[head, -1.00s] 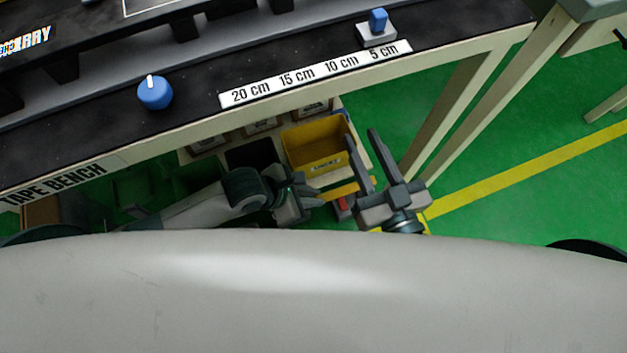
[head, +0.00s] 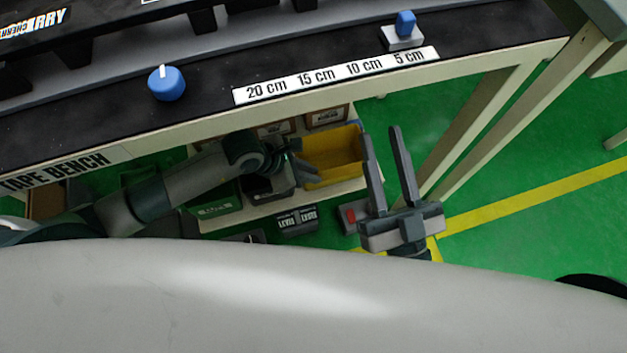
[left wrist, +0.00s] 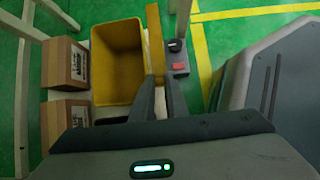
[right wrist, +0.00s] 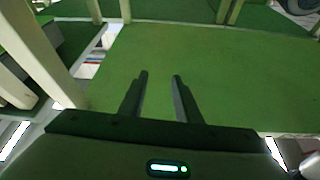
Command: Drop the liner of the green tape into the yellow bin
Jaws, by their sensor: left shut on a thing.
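The yellow bin (head: 338,150) stands on a low shelf under the bench; its open top faces the left wrist camera (left wrist: 117,55). My left gripper (head: 306,164) is at the bin's left front side in the head view. In the left wrist view its fingers (left wrist: 160,82) are shut on a narrow yellow-orange strip, the liner (left wrist: 154,35), which extends along the bin's right edge. I cannot tell its height over the rim. My right gripper (head: 381,134) is open and empty right of the bin; its fingers show apart in the right wrist view (right wrist: 160,77). I cannot make out the green tape.
The tape bench (head: 195,125) with its length scale and blue knob (head: 166,83) is above the shelf. Cardboard boxes (left wrist: 65,65) stand left of the bin. A grey box with a red button (left wrist: 179,68) is at its right. Green floor is open at right.

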